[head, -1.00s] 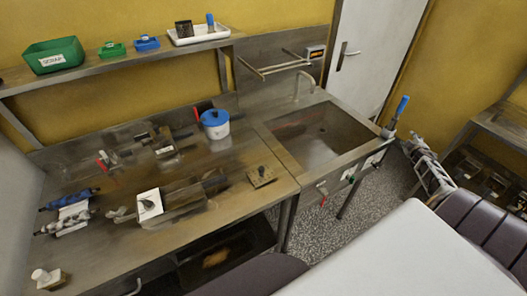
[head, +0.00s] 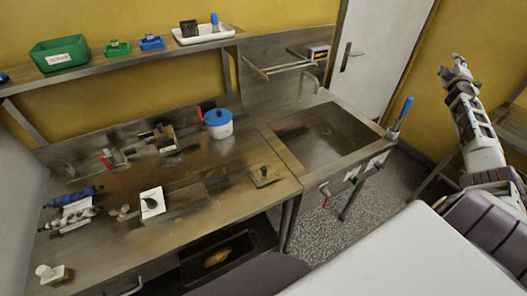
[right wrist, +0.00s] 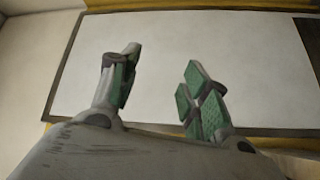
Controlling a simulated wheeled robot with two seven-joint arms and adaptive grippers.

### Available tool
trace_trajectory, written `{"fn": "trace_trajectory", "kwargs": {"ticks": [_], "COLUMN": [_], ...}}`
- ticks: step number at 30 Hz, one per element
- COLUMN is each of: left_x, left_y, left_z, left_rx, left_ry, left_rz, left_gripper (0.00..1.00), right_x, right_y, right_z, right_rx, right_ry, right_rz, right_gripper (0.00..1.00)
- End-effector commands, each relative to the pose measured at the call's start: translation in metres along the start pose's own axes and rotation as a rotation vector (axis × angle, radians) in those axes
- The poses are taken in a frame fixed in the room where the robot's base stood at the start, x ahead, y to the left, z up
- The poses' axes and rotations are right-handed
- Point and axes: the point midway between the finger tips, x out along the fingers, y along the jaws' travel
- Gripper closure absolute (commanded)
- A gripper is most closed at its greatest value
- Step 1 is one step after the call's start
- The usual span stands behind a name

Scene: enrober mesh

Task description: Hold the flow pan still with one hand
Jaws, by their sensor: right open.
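A flat metal piece with raised edges (head: 188,203), which looks like the flow pan, lies on the steel bench. A white plate with a dark knob (head: 152,203) sits at its left end. Its exact outline is hard to make out. My right gripper (head: 454,66) is raised at the upper right of the head view, well away from the bench. In the right wrist view its green-padded fingers (right wrist: 160,85) are apart with nothing between them. My left gripper is not in view.
The steel bench (head: 225,240) also carries a blue-lidded pot (head: 218,124), blue-handled rollers (head: 72,210) and a small block with a peg (head: 264,175). A sink (head: 322,135) adjoins it on the right. A shelf (head: 120,62) with bins runs above. A pale panel (right wrist: 200,60) fills the wrist view.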

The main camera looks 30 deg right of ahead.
Motion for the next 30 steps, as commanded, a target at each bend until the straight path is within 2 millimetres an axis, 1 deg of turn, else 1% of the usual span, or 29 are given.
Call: {"fn": "trace_trajectory", "kwargs": {"ticks": [1, 3, 4, 8, 14, 20, 26, 30], "left_x": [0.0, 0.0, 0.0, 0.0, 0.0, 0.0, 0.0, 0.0], "left_y": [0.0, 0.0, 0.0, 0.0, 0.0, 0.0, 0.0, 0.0], "left_z": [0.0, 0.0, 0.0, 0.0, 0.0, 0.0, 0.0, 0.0], "left_rx": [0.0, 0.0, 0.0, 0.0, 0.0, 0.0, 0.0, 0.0], "left_ry": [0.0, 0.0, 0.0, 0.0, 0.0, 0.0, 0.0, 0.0], "left_rz": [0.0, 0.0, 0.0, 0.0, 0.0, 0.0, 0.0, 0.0], "left_gripper": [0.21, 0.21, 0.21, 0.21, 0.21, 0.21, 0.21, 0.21], "right_x": [0.004, 0.006, 0.006, 0.006, 0.002, -0.009, -0.025, -0.04], "right_y": [0.012, 0.015, 0.015, -0.003, -0.049, -0.1, -0.152, -0.185], "right_z": [-0.014, -0.028, -0.033, -0.055, -0.089, -0.128, -0.174, -0.209], "right_rx": [0.012, 0.032, 0.043, 0.087, 0.149, 0.201, 0.24, 0.26], "right_ry": [0.003, -0.004, -0.009, -0.034, -0.076, -0.111, -0.138, -0.149], "right_rz": [0.021, 0.032, 0.034, 0.019, -0.042, -0.13, -0.236, -0.317], "right_gripper": [0.54, 0.54, 0.54, 0.54, 0.54, 0.54, 0.54, 0.54]}}
